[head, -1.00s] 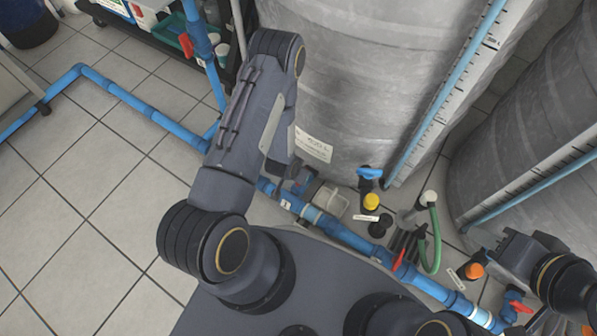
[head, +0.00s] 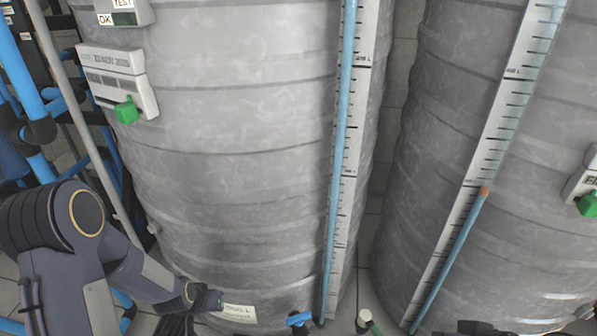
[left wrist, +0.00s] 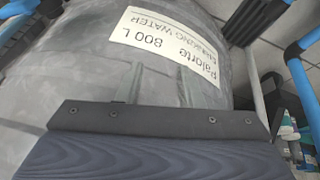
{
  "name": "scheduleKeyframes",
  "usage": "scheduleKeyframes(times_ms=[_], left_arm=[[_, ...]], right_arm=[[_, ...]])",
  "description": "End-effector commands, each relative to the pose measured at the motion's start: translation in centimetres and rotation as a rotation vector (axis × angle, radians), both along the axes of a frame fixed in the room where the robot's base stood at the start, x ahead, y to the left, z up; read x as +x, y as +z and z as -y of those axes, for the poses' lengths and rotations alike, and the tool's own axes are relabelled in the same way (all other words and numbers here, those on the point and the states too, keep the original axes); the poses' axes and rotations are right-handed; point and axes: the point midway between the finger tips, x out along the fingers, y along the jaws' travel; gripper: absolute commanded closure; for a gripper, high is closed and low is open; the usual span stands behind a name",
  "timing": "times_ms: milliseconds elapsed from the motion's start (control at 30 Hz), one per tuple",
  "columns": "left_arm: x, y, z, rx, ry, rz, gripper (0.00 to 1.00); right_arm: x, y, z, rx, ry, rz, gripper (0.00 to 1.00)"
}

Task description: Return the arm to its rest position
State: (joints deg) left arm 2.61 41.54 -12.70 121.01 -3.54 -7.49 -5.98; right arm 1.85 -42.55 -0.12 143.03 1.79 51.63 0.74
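My left arm (head: 75,255) comes in at the lower left of the head view, bent at its dark elbow, with its forearm reaching right toward the foot of the left grey tank (head: 240,160). Its far end is close to the tank's white label (head: 240,313); the fingers are too small to make out there. In the left wrist view my left gripper (left wrist: 160,85) has its two thin fingers apart with nothing between them. They point at the tank wall, below the label reading 800 L (left wrist: 165,45). Only a dark part of my right arm shows at the bottom right edge; its gripper is not visible.
A second grey tank (head: 500,140) stands at the right. Both tanks carry measuring scales (head: 350,170) with blue tubes. Blue pipes (head: 40,165) and a grey upright pipe stand at the left. A blue-handled valve (head: 299,318) is low between the tanks. Pipes also flank the left wrist view.

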Motion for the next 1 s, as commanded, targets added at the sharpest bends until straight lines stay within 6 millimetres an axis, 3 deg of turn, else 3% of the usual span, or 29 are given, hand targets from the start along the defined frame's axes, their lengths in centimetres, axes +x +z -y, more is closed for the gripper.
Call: scheduleKeyframes(times_ms=[33, 200, 367, 500, 700, 1000], left_arm=[[0.0, 2.7, -0.2, -0.020, 0.016, 0.016, 0.66], [-1.9, 9.8, -0.2, -0.089, 0.048, 0.027, 0.66], [-5.0, 15.7, 0.1, -0.146, 0.057, 0.040, 0.66], [-8.6, 20.0, 0.5, -0.187, 0.054, 0.053, 0.66], [-14.2, 24.0, 1.4, -0.225, 0.040, 0.069, 0.66], [-20.3, 25.9, 2.5, -0.242, 0.022, 0.080, 0.66]], right_arm=[[0.0, 0.0, 0.0, 0.000, 0.000, 0.000, 0.64], [0.0, 0.0, 0.0, 0.000, 0.000, 0.000, 0.64], [0.0, 0.0, 0.0, 0.000, 0.000, 0.000, 0.64], [0.0, 0.0, 0.0, 0.000, 0.000, 0.000, 0.64], [0.0, 0.0, 0.0, 0.000, 0.000, 0.000, 0.64], [0.0, 0.0, 0.0, 0.000, 0.000, 0.000, 0.64]])
